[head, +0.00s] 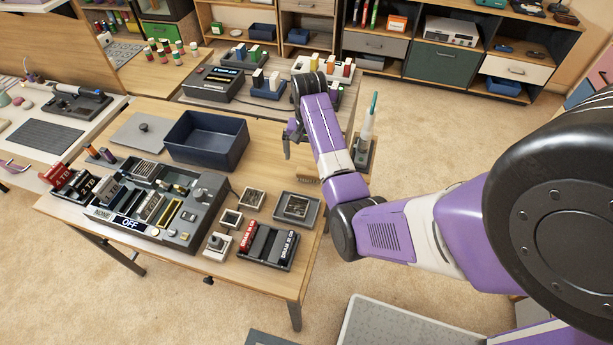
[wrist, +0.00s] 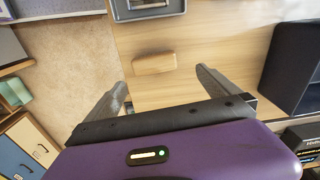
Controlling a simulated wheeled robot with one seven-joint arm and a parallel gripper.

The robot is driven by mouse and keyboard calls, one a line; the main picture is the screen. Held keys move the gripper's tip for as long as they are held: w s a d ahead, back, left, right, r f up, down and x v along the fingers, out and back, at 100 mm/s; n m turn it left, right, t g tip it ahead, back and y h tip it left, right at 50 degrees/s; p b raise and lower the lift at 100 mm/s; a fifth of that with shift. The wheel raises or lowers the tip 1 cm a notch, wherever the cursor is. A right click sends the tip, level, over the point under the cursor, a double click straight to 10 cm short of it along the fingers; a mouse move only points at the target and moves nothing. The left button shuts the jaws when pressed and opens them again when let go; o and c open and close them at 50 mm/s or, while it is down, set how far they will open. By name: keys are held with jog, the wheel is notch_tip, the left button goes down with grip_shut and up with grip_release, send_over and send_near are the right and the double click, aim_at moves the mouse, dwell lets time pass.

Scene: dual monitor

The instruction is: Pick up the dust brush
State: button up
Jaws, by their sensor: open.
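The dust brush appears to be a small wooden block with bristles (head: 308,180) near the right edge of the table, partly behind my arm in the head view. In the wrist view its plain tan wooden top (wrist: 154,63) lies just beyond and between my fingertips. My gripper (head: 291,141) points down above the table, to the right of the blue bin. In the wrist view my gripper (wrist: 162,80) has its two fingers wide apart with nothing between them. The brush is apart from both fingers. The gripper's exact height above it is hard to tell.
A dark blue bin (head: 207,140) stands to the left of my gripper. A grey square tray (head: 297,207) lies close to the brush, towards the table's front. A black device with a display (head: 214,85) stands behind. The table's edge and carpet lie right.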

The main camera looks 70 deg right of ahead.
aim_at(309, 172)
jog(key=shift+s+a, duration=0.25)
jog(key=shift+a, duration=0.15)
jog(key=shift+s+a+f, duration=0.1)
jog(key=shift+a+f, duration=0.05)
jog(key=shift+f, duration=0.1)
jog(key=shift+s+f+p, duration=0.1)
jog(key=shift+f+p, duration=0.35)
jog(key=shift+f, duration=3.15)
jog(key=c, duration=1.4)
jog(key=shift+d+r+p, duration=0.2)
jog(key=shift+r+p, duration=2.55)
jog(key=shift+r, duration=7.25)
